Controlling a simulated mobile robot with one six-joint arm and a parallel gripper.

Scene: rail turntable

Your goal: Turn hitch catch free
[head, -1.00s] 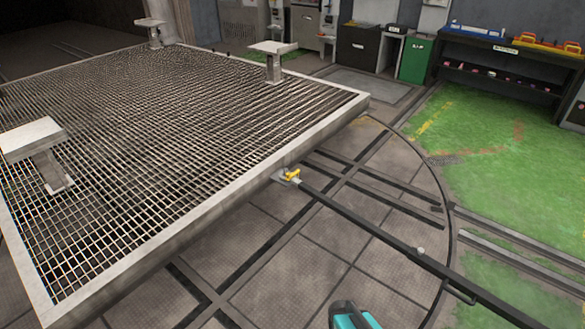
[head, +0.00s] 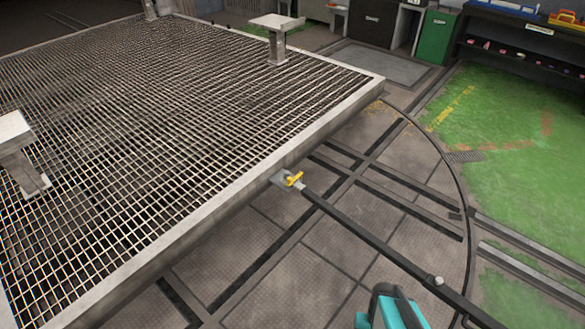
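The hitch catch (head: 294,179) is a small yellow piece on a grey bracket (head: 279,181) at the near edge of the grated platform (head: 235,157). A long dark bar (head: 372,241) runs from the bracket toward the lower right, with a small pale knob (head: 438,282) on it. The fine set of the catch is too small to tell. A teal and black part at the bottom edge seems to be mine. My gripper's fingers do not show.
Pale posts (head: 277,37) stand on the grating. Dark rails cross the plated floor (head: 310,265) inside a round track edge. Green floor (head: 510,155) lies at the right. A green cabinet (head: 436,36) and a dark shelf (head: 520,55) stand at the back.

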